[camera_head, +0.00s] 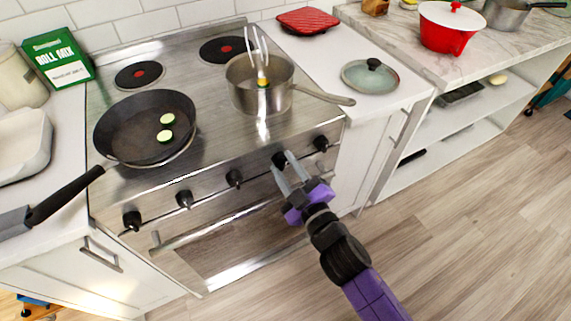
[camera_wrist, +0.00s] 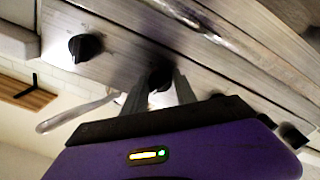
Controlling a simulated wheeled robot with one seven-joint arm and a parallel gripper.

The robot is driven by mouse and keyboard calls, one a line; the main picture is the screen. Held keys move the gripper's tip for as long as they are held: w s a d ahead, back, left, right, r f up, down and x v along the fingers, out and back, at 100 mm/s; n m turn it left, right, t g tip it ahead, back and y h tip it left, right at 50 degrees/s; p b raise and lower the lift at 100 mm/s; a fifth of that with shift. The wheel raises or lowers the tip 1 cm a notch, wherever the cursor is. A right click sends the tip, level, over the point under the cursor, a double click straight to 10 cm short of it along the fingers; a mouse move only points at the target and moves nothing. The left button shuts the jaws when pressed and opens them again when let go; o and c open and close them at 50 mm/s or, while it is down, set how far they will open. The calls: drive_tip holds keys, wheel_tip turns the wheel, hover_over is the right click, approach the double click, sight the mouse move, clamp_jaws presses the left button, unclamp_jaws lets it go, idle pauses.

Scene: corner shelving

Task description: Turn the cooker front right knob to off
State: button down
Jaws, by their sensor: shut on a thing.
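The cooker (camera_head: 215,150) is stainless steel with a row of several black knobs along its front. My gripper (camera_head: 282,162) reaches up from the lower right, its fingers around the second knob from the right (camera_head: 279,157). In the wrist view, that dark knob (camera_wrist: 160,78) sits between the two fingers of my gripper (camera_wrist: 158,86), which are shut on it. Its pointer angle is hidden. The rightmost knob (camera_head: 321,143) stands free beside it. A silver saucepan (camera_head: 245,97) stands on the right front of the hob, with utensils in it.
A black frying pan (camera_head: 130,125) with green slices sits on the left front of the hob, its handle over the left counter. The oven handle bar (camera_head: 215,224) runs below the knobs. A glass lid (camera_head: 369,78) lies on the right counter. Open floor (camera_head: 470,220) is at right.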

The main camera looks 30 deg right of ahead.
drive_tip(key=shift+n+p, duration=0.35)
drive_tip(key=shift+n, duration=1.85)
drive_tip(key=c, duration=1)
unclamp_jaws()
drive_tip(key=shift+s, duration=0.1)
drive_tip(key=shift+s+f, duration=0.1)
drive_tip(key=shift+s, duration=0.3)
drive_tip(key=s+b, duration=0.2)
drive_tip(key=s, duration=0.5)
